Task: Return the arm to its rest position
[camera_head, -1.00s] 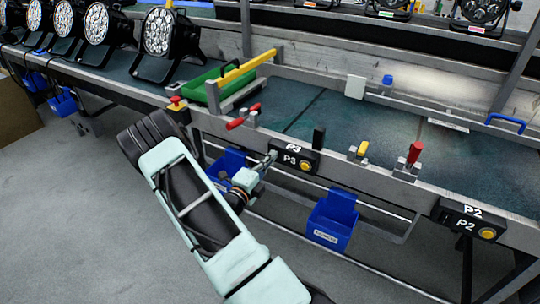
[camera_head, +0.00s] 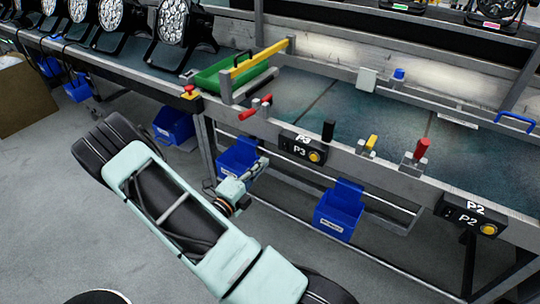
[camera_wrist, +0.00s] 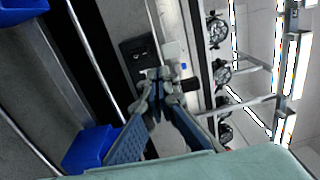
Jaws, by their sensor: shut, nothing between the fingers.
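My gripper (camera_head: 262,163) is shut and empty. In the head view it is small, at the end of my pale green arm, in front of the bench's lower side near a blue bin (camera_head: 238,157). In the wrist view my gripper (camera_wrist: 158,78) points away from the camera, its fingers close together. My arm is bent and reaches across the lower left of the head view, clear of the bench top. No object is held.
The bench edge (camera_head: 380,172) carries red and yellow clamps and the P3 box (camera_head: 303,150). Another blue bin (camera_head: 338,215) hangs below it. A green tray (camera_head: 235,72) and several par cans (camera_head: 176,25) stand on the bench. Grey floor (camera_head: 45,210) is free at left.

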